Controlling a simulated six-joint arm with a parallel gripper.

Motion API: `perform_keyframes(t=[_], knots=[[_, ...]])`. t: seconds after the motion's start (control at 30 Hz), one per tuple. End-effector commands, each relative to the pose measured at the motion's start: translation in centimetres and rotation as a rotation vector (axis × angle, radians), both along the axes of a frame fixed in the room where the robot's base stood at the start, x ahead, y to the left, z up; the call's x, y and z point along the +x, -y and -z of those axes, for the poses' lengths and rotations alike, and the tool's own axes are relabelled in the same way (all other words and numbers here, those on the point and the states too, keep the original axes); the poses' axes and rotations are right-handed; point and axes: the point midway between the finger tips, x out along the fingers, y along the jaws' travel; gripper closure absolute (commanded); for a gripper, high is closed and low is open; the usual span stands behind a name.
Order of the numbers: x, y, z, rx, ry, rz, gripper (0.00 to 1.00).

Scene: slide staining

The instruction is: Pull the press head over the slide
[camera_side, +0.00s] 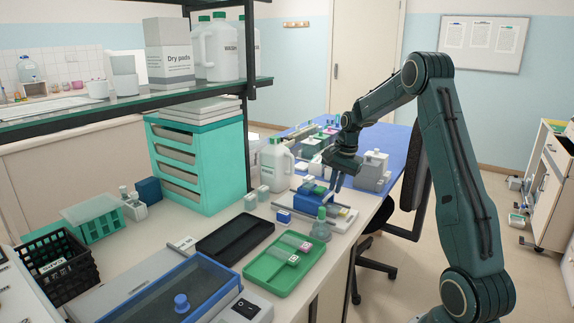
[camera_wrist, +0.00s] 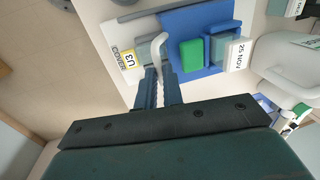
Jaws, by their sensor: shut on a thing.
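My gripper (camera_wrist: 160,82) is shut on a pale curved handle (camera_wrist: 158,48) in the wrist view; the handle's end lies between the fingers. In the side view my gripper (camera_side: 335,183) is at the right side of the press. The press has a blue body (camera_wrist: 203,20), and a green block (camera_wrist: 191,54) sits beside the handle. In the side view the press (camera_side: 312,188) is partly hidden by my gripper. I cannot tell the press head apart from the body, and no slide under it is clear. A yellow "U3 COVER" label (camera_wrist: 127,60) lies left of the handle.
A "25 NOV" label (camera_wrist: 235,52) is right of the green block. Green (camera_side: 258,275) and black (camera_side: 213,252) trays lie nearer. The bench edge is close on the right.

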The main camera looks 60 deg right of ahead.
Motion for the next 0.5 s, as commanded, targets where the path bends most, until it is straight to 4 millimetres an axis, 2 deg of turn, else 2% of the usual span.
perform_keyframes(t=[0.03,0.2,0.5], knots=[[-1.0,0.2,-0.1,-0.002,0.001,0.007,1.00],[-3.1,0.2,-0.1,-0.003,0.002,0.007,1.00],[-3.8,0.1,0.0,-0.003,-0.002,0.007,1.00]])
